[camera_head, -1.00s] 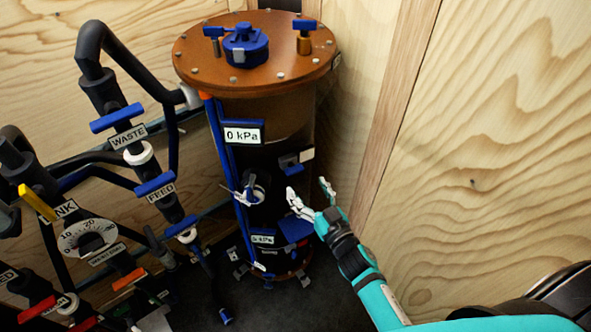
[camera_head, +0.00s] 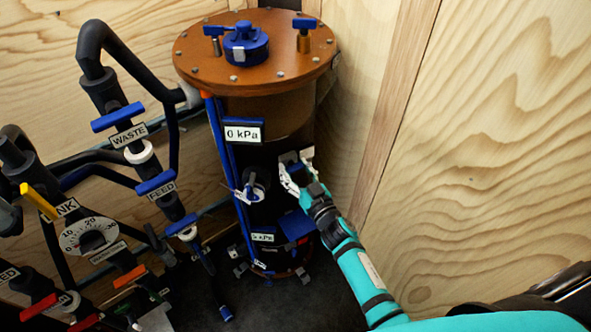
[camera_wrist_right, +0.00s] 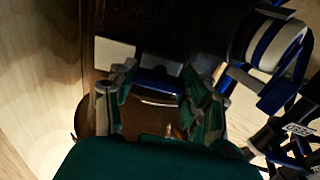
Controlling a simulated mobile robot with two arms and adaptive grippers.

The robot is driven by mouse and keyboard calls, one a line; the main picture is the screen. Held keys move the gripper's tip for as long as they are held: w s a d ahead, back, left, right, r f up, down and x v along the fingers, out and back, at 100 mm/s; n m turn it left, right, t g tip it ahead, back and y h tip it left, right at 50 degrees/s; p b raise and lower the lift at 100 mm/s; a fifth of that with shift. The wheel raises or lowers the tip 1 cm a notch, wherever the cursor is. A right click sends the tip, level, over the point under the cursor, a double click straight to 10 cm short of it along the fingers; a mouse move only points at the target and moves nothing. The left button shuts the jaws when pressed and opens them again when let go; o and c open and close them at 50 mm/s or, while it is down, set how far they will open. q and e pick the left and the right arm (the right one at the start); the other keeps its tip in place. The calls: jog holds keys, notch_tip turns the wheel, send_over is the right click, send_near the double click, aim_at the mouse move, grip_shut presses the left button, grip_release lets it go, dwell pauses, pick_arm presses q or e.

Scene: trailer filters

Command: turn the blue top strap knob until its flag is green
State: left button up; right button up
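The blue top strap knob (camera_wrist_right: 158,86) shows as a short blue bar between my right fingers in the right wrist view. A pale plate, which may be its flag (camera_wrist_right: 114,53), is beside it; no green shows on it. In the head view my right gripper (camera_head: 297,172) is at the right side of the dark filter vessel (camera_head: 280,115) and hides most of the knob. In the wrist view my right gripper (camera_wrist_right: 160,105) has its fingers apart on either side of the knob; firm contact is not visible. My left gripper is out of view.
A second blue part (camera_head: 296,224) sits lower on the vessel, close to my right wrist. A blue and white fitting (camera_head: 250,190) projects left of the gripper. Pipes with blue handles (camera_head: 117,117) stand at left. A wooden wall (camera_head: 470,150) bounds the right.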

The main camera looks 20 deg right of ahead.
jog(key=c, duration=0.6)
jog(key=shift+o, duration=0.2)
jog(key=shift+n, duration=0.3)
jog(key=shift+n+b, duration=0.5)
jog(key=shift+n, duration=2.1)
jog(key=o, duration=1.2)
jog(key=shift+c, duration=0.2)
